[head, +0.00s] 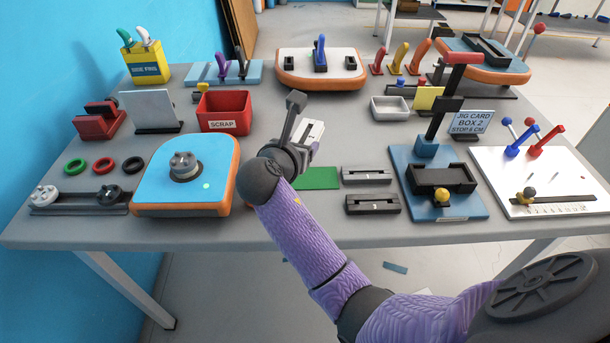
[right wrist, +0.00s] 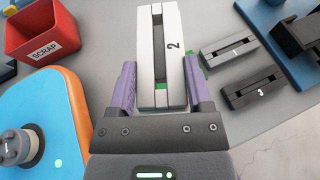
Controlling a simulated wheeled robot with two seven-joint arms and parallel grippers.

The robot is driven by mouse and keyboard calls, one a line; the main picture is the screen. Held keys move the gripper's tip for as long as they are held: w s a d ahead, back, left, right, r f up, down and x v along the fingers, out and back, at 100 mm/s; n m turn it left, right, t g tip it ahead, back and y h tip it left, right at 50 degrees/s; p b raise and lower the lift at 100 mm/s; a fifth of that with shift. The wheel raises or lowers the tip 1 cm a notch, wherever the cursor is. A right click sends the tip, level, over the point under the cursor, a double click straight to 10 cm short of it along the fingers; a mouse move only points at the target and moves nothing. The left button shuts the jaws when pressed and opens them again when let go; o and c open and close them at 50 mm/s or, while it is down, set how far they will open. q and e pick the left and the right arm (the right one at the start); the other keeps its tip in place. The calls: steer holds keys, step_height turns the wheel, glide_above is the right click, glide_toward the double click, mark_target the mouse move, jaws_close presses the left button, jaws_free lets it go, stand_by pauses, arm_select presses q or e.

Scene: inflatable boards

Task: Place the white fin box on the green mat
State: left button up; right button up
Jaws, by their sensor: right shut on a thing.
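The white fin box (head: 309,133), a long block with a slot and a "2" on top, is held between the two purple fingers of my right gripper (right wrist: 162,88). The box (right wrist: 144,50) fills the middle of the right wrist view. In the head view my right gripper (head: 306,144) and arm partly hide it. The green mat (head: 318,178) lies on the table below and in front of the box. My arm covers its left part. In the wrist view only bits of green show around and through the box. The box appears raised above the table. My left gripper is not in view.
Two dark slotted boxes (head: 366,175) (head: 373,204) lie just right of the mat. A blue stand (head: 407,205) is further right. The blue and orange board (head: 214,163) lies to the left, with the red scrap bin (head: 225,110) behind it. A grey tray (head: 390,108) stands behind right.

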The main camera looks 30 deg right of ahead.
mark_target(305, 187)
steer(key=d+f, duration=0.1)
steer(key=w+d+f, duration=0.1)
steer(key=shift+w+f, duration=0.15)
steer(key=shift+f, duration=0.2)
step_height(305, 187, down, 9)
steer(key=b, duration=0.5)
steer(key=shift+f+b, duration=0.1)
steer(key=shift+b, duration=0.25)
steer(key=shift+f, duration=0.2)
steer(key=shift+r, duration=0.25)
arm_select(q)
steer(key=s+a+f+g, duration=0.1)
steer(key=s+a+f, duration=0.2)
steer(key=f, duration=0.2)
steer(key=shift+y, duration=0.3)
arm_select(e)
steer(key=shift+f, duration=0.1)
steer(key=o, duration=1.3)
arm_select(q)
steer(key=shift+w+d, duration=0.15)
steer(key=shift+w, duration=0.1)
